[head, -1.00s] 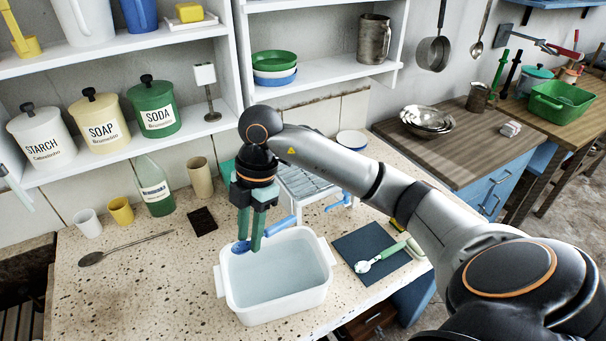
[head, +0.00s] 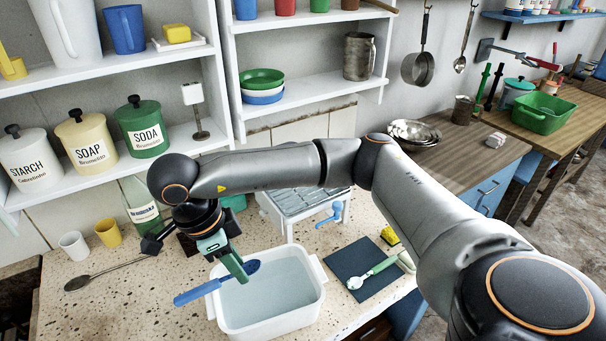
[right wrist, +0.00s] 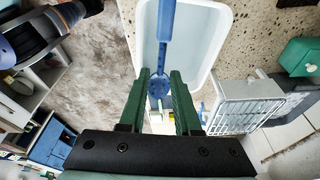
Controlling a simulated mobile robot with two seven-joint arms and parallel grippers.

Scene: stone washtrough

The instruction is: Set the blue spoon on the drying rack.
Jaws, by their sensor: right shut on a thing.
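The blue spoon (head: 198,292) is held over the white basin of water (head: 315,300), its handle pointing left and its bowl to the right. My right gripper (head: 238,268) is shut on the spoon near its bowl. In the right wrist view the spoon (right wrist: 166,25) runs between the green fingers (right wrist: 160,88), with its bowl low between them. The drying rack (head: 312,201) stands behind the basin, partly hidden by my right arm; it also shows in the right wrist view (right wrist: 238,112). My left gripper is not in view.
A dark mat (head: 345,258) with a green-handled spoon (head: 372,272) lies right of the basin. A blue-handled thing (head: 330,216) is at the rack's front. A yellow cup (head: 108,232), white cup (head: 73,245), bottle (head: 140,205) and long spoon (head: 105,272) are at left.

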